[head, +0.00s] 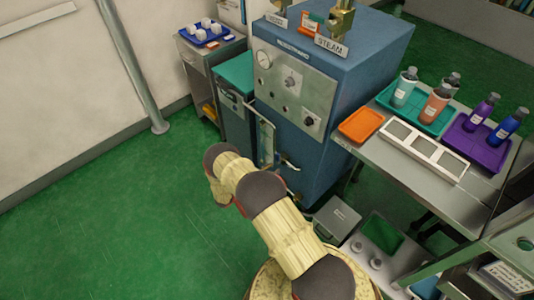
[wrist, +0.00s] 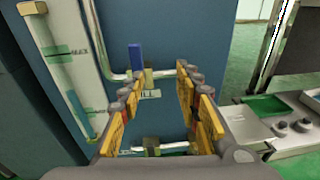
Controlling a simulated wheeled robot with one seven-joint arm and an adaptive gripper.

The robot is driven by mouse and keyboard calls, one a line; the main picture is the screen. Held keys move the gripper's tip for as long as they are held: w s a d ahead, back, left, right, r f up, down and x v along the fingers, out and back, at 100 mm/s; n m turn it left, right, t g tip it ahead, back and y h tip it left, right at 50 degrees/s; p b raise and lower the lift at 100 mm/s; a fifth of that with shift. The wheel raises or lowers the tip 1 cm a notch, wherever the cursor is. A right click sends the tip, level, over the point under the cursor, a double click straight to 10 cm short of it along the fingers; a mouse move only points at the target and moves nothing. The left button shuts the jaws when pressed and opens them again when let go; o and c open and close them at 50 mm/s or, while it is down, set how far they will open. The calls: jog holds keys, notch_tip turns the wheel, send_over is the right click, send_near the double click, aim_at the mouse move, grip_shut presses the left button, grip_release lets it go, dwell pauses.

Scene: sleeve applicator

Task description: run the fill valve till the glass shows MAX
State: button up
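The sight glass (wrist: 57,75) is a tilted-looking tube on the blue machine at left in the wrist view, and it shows in the head view (head: 267,140). Blue liquid (wrist: 77,112) fills its lower part; its top is clearly below the green MAX mark (wrist: 74,53) and a little above a lower green mark. The head view hides the fingers behind my arm.
A lower pipe with a brass fitting (wrist: 151,144) shows between my fingers. The blue machine (head: 340,75) carries a gauge and knobs. At right, a metal table (head: 480,185) holds trays of bottles. Green floor (head: 110,220) is clear at left.

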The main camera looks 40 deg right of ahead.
aim_at(277, 156)
jog(key=shift+n+t+h, duration=0.5)
jog(key=shift+n+t, duration=0.1)
jog(key=shift+t, duration=0.2)
jog(key=w+d, duration=0.1)
jog(key=d, duration=0.1)
jog(key=w+d+r+b, duration=0.1)
jog(key=d, duration=0.2)
jog(key=w+d+r+b, duration=0.1)
jog(key=d, duration=0.1)
jog(key=shift+w+d+r, duration=0.25)
jog(key=shift+w, duration=0.15)
jog(key=shift+c, duration=0.2)
jog(key=c, duration=0.7)
grip_shut()
